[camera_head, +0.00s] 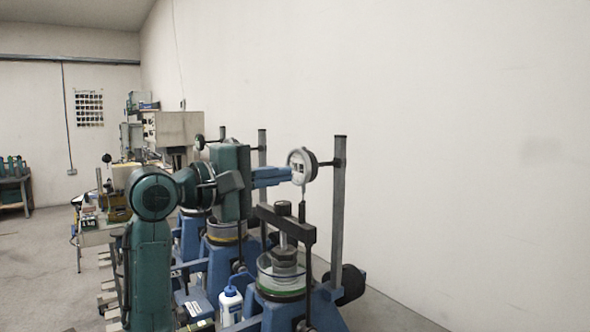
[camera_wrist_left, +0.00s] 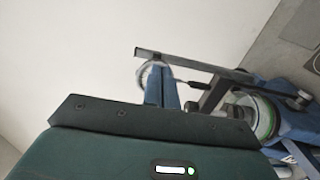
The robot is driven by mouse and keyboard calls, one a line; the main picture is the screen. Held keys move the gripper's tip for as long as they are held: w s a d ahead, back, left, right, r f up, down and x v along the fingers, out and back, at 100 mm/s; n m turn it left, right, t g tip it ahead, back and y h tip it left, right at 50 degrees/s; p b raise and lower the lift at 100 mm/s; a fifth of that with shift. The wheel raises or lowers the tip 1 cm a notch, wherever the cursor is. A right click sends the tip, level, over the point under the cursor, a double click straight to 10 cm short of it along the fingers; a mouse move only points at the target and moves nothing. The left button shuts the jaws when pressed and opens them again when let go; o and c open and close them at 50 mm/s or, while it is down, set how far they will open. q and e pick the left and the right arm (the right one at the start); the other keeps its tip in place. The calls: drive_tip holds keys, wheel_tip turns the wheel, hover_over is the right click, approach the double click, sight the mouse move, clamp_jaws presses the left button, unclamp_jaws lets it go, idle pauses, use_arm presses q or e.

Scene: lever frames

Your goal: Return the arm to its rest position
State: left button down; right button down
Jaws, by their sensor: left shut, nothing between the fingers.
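My left arm, dark green, rises from the bottom of the head view and bends right. Its left gripper (camera_head: 289,174) has blue fingers that lie together, with nothing seen between them. The fingertips point right, in front of or close to the round white dial gauge (camera_head: 301,165) on the nearest lever frame's post; I cannot tell whether they touch. In the left wrist view, the shut fingers (camera_wrist_left: 161,68) overlap the dial gauge (camera_wrist_left: 142,76). The nearest blue lever frame (camera_head: 325,308) carries a dark lever beam (camera_head: 285,222) below the fingers. My right gripper is not in view.
A grey post (camera_head: 338,215) stands right of the fingers. More lever frames stand behind my arm. A white bottle (camera_head: 230,306) stands at the nearest frame's left. A bench with equipment (camera_head: 95,236) is at the left. Open space lies above, before the plain wall (camera_head: 450,120).

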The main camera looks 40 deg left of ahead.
use_arm(q)
drive_tip(key=shift+s, duration=0.15)
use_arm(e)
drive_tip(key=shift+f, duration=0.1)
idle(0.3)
use_arm(q)
drive_tip(key=d+f+m+g+y, duration=0.1)
drive_tip(key=d+f+m+g, duration=0.25)
drive_tip(key=f, duration=1.15)
drive_tip(key=d+f+m+g+y, duration=0.2)
drive_tip(key=d+f+m+g, duration=0.15)
drive_tip(key=f, duration=1.05)
drive_tip(key=s+d+f+m+g+y, duration=0.1)
drive_tip(key=s+d+f+m+g, duration=0.35)
drive_tip(key=s+f, duration=0.55)
drive_tip(key=s+d+f+m+g+y, duration=0.1)
drive_tip(key=s+d+f+m+g, duration=0.3)
drive_tip(key=s+f, duration=0.65)
drive_tip(key=w+d+f+m+t+h, duration=0.2)
drive_tip(key=w+d+f+t+h, duration=0.1)
drive_tip(key=w+d+f+t, duration=0.3)
drive_tip(key=d+f+t, duration=0.1)
drive_tip(key=t, duration=0.1)
drive_tip(key=shift+t, duration=0.35)
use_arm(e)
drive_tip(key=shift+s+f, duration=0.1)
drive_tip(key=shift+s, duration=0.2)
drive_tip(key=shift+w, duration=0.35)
